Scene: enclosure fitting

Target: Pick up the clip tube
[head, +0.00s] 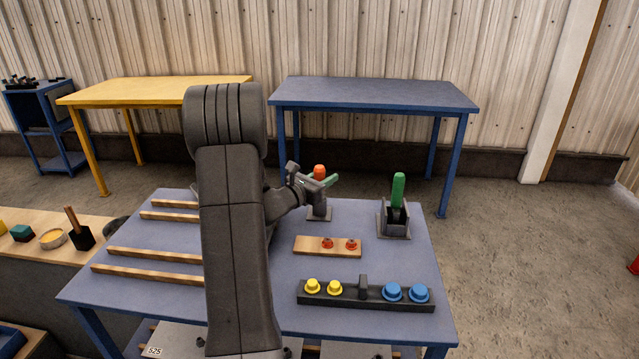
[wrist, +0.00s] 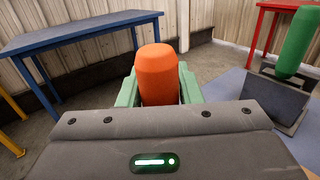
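An orange round-topped tube (head: 319,171) stands upright in a small grey holder (head: 319,212) near the back of the blue table. My gripper (head: 324,181) is at this tube, with its pale green fingers on either side. In the wrist view the orange tube (wrist: 157,75) stands between the fingers (wrist: 159,92), and no clear gap shows. I cannot tell whether they press on it. A green tube (head: 398,190) stands in a grey holder (head: 394,221) to the right; it also shows in the wrist view (wrist: 297,42). The frames do not show which tube is the clip tube.
The blue worktable (head: 400,265) also bears a wooden block with red parts (head: 327,246), a dark bar with yellow and blue knobs (head: 366,296), and several wooden strips (head: 150,256) at left. A yellow table (head: 155,90) and another blue table (head: 375,93) stand behind.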

